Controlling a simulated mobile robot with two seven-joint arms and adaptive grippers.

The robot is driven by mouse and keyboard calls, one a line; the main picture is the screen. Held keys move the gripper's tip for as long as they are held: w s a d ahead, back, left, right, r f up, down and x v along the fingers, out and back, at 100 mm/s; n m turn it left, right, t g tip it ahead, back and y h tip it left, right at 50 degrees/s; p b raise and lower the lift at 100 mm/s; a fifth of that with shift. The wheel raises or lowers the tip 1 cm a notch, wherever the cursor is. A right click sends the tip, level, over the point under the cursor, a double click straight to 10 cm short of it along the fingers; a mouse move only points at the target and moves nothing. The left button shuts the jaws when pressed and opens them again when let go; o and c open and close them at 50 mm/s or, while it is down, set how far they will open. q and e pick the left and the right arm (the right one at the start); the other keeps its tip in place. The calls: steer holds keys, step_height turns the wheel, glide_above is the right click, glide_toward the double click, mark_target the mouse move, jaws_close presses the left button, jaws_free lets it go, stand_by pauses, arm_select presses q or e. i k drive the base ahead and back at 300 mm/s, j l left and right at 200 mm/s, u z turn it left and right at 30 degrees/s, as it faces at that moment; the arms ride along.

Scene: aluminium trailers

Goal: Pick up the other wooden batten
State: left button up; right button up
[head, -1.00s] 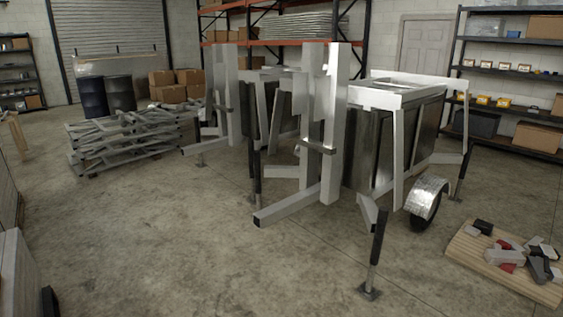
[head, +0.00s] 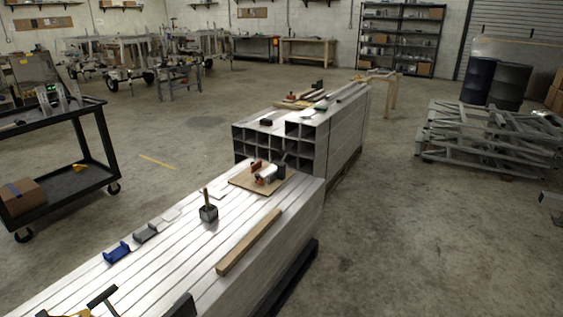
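A long light-brown wooden batten (head: 248,242) lies flat on top of the near stack of aluminium tubes (head: 150,262), close to its right edge. It lies roughly along the tubes and nothing covers it. More small wooden pieces (head: 300,100) lie on top of the far stack, too small to tell apart.
A mallet (head: 208,208), a blue block (head: 117,252), a grey block (head: 145,233) and a wooden board with tools (head: 262,178) also lie on the near stack. A black cart (head: 92,170) stands left. Open floor (head: 400,230) lies right of the stacks.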

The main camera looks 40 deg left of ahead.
mark_target(223, 269)
steer(key=i+l+u, duration=0.1)
steer(key=i+u, duration=0.3)
steer(key=i, duration=1.25)
steer(key=i+u, duration=0.25)
steer(key=i, duration=0.3)
steer(key=i+u, duration=0.25)
steer(key=i, duration=0.3)
steer(key=i+l+u, duration=0.25)
steer(key=i, duration=0.25)
steer(key=i+z, duration=0.1)
steer(key=z, duration=0.65)
steer(key=i+j+z, duration=0.1)
steer(key=z, duration=0.3)
steer(key=j+z, duration=0.15)
steer(key=z, duration=4.15)
